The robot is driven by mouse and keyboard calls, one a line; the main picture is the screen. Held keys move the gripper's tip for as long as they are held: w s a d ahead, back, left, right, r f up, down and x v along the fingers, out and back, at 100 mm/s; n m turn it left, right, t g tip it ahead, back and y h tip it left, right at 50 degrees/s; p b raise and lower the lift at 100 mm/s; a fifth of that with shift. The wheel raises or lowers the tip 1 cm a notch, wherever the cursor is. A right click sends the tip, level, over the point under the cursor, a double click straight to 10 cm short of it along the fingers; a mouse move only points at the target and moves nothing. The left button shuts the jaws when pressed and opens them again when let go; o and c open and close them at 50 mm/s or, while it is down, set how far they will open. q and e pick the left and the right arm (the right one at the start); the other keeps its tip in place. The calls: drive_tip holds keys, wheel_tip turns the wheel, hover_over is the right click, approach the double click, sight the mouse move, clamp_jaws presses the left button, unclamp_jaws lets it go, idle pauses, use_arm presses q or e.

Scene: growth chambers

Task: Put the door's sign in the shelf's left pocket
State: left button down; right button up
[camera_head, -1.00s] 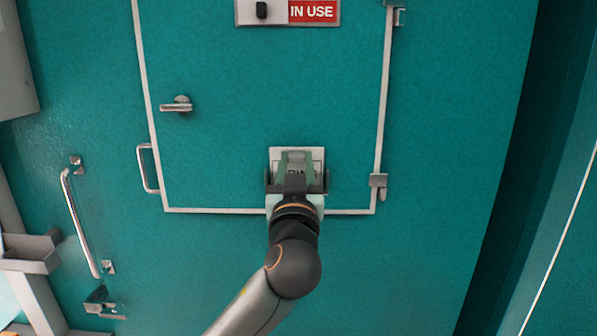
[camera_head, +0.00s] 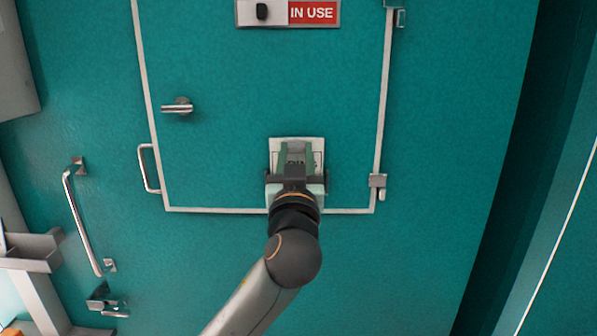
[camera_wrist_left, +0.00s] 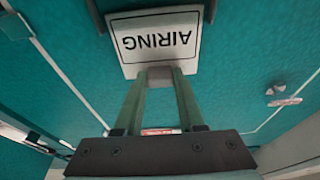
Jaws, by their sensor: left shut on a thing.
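The sign, a pale square plate (camera_head: 297,144), is in front of the lower part of the teal door (camera_head: 240,75). In the left wrist view the sign (camera_wrist_left: 158,45) reads "AIRING" upside down and has a small grey block at its near edge. My left gripper (camera_head: 296,164) reaches up to it from below. In the left wrist view its two green fingers (camera_wrist_left: 160,80) are shut on that block. I cannot tell whether the sign still touches the door. My right gripper is not in view. No shelf pocket can be made out for sure.
A red and white "IN USE" plate (camera_head: 288,12) with a black knob is above. A lever handle (camera_head: 178,107) and a small pull handle (camera_head: 147,168) are on the left. A long bar handle (camera_head: 80,215) and a grey tray-like holder (camera_head: 35,252) stand further left.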

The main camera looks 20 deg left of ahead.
use_arm(q)
drive_tip(key=shift+r+p, duration=0.85)
drive_tip(key=shift+r, duration=0.55)
drive_tip(key=shift+r, duration=0.3)
